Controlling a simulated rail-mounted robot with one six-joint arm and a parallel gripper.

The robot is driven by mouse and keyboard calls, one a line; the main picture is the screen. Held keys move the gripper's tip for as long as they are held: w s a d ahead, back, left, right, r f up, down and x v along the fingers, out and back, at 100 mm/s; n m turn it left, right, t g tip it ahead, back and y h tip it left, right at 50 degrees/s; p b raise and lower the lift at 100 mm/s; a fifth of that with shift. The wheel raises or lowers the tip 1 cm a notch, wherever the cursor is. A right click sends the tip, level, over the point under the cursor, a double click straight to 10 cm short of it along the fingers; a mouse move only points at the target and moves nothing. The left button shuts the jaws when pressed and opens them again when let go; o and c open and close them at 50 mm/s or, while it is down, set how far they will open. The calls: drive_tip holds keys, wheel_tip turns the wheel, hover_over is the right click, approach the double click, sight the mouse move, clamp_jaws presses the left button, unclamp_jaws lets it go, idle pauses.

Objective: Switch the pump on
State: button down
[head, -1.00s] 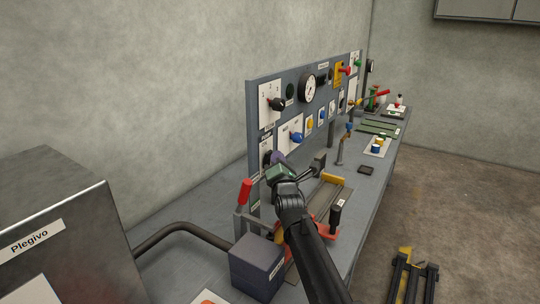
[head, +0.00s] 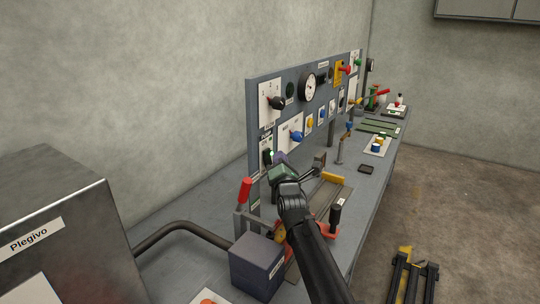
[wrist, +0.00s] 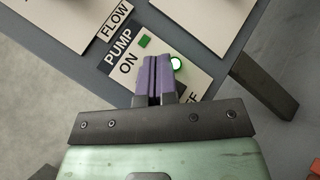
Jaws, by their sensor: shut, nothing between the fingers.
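The pump plate (wrist: 185,82) is white with a black "PUMP" label and "ON" and "OFF" markings. It is on the upright panel, and in the head view (head: 266,158) it is partly behind my gripper. A round green lamp (wrist: 177,63) on the plate glows brightly. My gripper (wrist: 153,75) has purple fingers pressed together, empty, in front of the plate; in the head view the fingertips (head: 279,157) are close to the panel. The fingers cover the middle of the plate; I cannot tell whether they touch it.
A black selector knob (head: 277,103) and a blue knob (head: 296,137) are on the panel above. A red-handled lever (head: 244,190) and a dark box (head: 257,265) stand on the bench near my arm. A "FLOW" plate (wrist: 100,20) borders the pump plate.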

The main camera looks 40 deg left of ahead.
drive_tip(key=shift+d, duration=0.2)
drive_tip(key=d, duration=0.1)
drive_tip(key=d+f+b, duration=0.1)
drive_tip(key=d, duration=0.2)
drive_tip(key=shift+w+d+f, duration=0.35)
drive_tip(key=shift+w, duration=0.05)
idle(0.3)
